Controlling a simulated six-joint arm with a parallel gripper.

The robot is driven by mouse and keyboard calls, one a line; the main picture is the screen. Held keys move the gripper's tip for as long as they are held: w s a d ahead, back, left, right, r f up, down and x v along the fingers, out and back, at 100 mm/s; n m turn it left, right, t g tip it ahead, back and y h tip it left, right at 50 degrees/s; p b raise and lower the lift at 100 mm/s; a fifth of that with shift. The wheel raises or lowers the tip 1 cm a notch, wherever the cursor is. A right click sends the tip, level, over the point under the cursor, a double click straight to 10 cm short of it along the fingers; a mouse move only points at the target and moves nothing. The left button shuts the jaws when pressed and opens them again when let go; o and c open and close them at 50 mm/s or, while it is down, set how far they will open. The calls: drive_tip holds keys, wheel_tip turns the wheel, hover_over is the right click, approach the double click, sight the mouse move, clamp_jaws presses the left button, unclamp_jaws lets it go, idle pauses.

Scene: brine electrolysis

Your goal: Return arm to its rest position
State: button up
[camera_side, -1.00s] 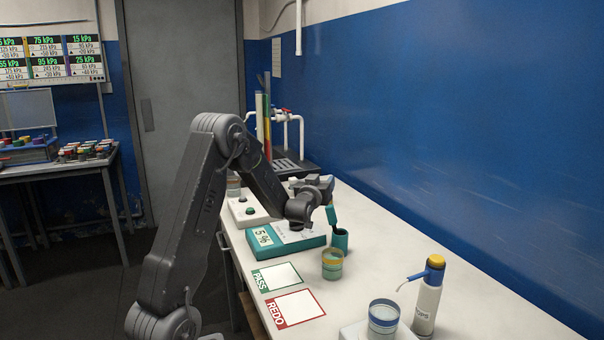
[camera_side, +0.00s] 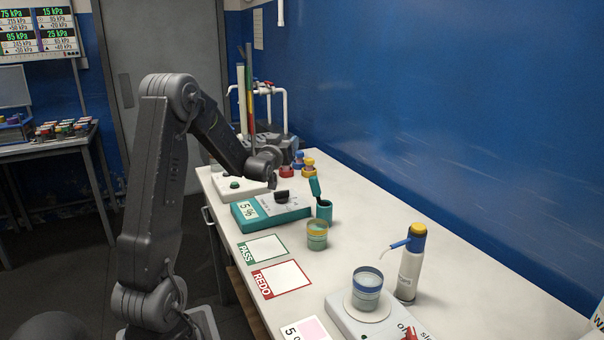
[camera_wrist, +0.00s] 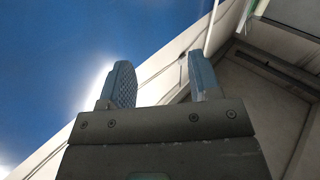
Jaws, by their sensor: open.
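My arm is folded up at the left of the side view, with its wrist above the far part of the white bench (camera_side: 420,265). My gripper shows in the wrist view (camera_wrist: 161,82), with two blue-grey fingers apart and nothing between them. It points up toward the blue wall and the ceiling. In the side view its fingers cannot be made out clearly against the dark things behind the wrist. The wrist appears just beyond the teal meter marked 5% (camera_side: 268,209), and I cannot tell the exact gap.
PASS (camera_side: 262,248) and REDO (camera_side: 282,279) cards lie empty. Colored-capped jars (camera_side: 304,164) stand at the back.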

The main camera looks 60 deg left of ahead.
drive_tip(key=d+r+m+g+h, duration=0.3)
drive_tip(key=d+h, duration=0.5)
drive_tip(key=d, duration=1.5)
drive_tip(key=s+d+f+m+g+h, duration=0.2)
drive_tip(key=s+d+m, duration=0.1)
drive_tip(key=s+d, duration=0.6)
drive_tip(key=s+d+f+m+g+h, duration=0.2)
drive_tip(key=s+d+m+h, duration=0.1)
drive_tip(key=s+d, duration=0.7)
drive_tip(key=shift+s+d+m+g, duration=0.2)
drive_tip(key=shift+d+m+g, duration=0.2)
drive_tip(key=shift+m, duration=0.1)
drive_tip(key=shift+f, duration=0.1)
